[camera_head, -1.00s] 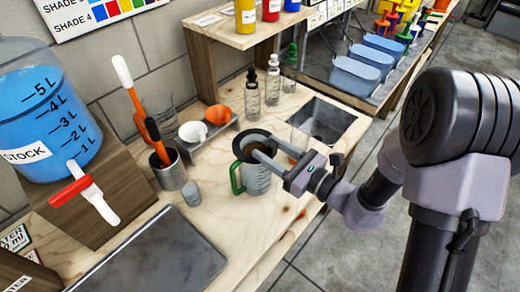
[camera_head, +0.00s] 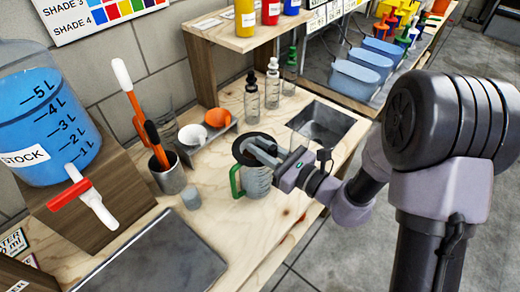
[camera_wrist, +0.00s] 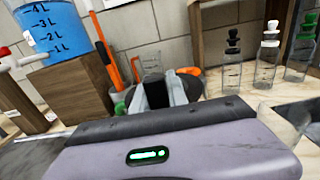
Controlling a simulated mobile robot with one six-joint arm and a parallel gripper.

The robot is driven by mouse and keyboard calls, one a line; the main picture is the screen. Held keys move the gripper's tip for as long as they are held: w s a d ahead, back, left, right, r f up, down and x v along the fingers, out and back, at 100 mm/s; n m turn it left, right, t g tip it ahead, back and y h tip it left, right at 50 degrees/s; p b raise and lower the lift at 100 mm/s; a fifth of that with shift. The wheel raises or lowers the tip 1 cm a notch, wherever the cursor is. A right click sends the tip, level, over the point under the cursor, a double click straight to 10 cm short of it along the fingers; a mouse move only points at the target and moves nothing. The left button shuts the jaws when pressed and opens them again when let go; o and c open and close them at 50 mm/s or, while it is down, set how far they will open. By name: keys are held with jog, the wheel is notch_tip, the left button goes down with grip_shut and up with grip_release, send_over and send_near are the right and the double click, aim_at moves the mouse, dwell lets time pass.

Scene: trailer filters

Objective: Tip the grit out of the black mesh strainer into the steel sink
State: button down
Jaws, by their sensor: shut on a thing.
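The black mesh strainer (camera_head: 243,148) sits at the mouth of a clear jug with a green handle (camera_head: 236,182). Its dark round rim shows around my fingers; the mesh and any grit in it are hidden now. My gripper (camera_head: 262,150) reaches in from the right, shut on the strainer at the jug's top. In the wrist view my gripper's grey fingers (camera_wrist: 160,95) close around a dark part of it. The steel sink (camera_head: 335,118) is a square basin sunk into the bench, behind and right of the jug.
A grey tray (camera_head: 150,260) lies at the front left. A small grey cylinder (camera_head: 191,196) and a tool cup (camera_head: 168,176) stand left of the jug. White and orange bowls (camera_head: 217,117) sit behind it. Dropper bottles (camera_head: 272,85) stand near the sink's back edge.

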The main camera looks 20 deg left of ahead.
notch_tip(320, 180, up, 15)
jog(key=p, duration=0.9)
dwell(0.8)
